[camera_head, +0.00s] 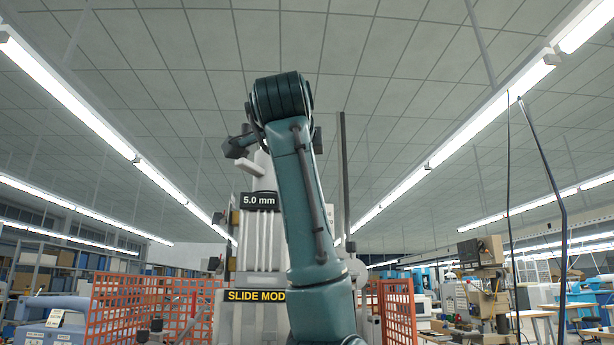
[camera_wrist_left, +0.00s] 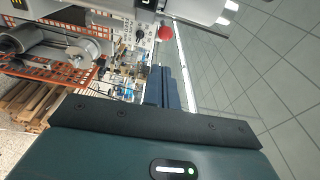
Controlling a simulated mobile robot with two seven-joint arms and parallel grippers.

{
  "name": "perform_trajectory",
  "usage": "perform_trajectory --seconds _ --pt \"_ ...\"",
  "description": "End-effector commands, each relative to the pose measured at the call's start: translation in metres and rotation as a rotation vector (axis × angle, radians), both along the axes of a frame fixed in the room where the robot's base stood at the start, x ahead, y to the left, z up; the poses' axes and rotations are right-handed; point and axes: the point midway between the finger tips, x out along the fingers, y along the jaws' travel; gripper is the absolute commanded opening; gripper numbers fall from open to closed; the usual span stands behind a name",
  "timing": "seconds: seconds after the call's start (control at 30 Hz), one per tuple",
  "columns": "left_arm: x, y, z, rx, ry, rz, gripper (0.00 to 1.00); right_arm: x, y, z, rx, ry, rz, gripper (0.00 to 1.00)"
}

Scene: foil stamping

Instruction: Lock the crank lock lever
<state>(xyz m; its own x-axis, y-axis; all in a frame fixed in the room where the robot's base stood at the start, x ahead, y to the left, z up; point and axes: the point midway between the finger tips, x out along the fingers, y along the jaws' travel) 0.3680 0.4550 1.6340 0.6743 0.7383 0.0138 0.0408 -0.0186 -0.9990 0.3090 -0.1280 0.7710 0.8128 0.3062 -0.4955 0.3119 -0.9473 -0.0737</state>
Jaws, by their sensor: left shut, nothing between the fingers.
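The grey press (camera_head: 262,240) stands ahead in the head view, partly behind my teal arm. Its signs read "5.0 mm" and "SLIDE MOD", the second cut off by the arm. I cannot make out the crank lock lever for certain in either view. In the left wrist view, a red round knob (camera_wrist_left: 165,33) shows on the pale machine side, just beyond my left gripper's fingertips; I cannot tell whether it belongs to the lever. My left gripper (camera_wrist_left: 163,69) is shut, its dark blue fingers together and empty. Contact with the machine cannot be told. My right gripper is not in view.
Orange mesh fencing (camera_head: 130,305) stands on both sides of the press. A thin dark vertical post (camera_head: 345,180) rises beside it. Wooden pallets (camera_wrist_left: 25,100) lie beyond the fence in the wrist view. Benches and other machines (camera_head: 483,280) fill the right background.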

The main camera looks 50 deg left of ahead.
Motion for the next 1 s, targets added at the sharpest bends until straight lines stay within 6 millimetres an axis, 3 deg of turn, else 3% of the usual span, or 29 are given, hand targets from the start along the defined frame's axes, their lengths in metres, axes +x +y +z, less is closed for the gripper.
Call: perform_trajectory --seconds 0.2,1.0 --pt "-0.017 -0.009 0.0 0.001 0.001 -0.001 0.0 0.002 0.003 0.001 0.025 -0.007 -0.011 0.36" --pt "-0.017 -0.009 0.0 0.001 0.001 -0.001 0.0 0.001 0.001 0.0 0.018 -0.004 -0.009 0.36"
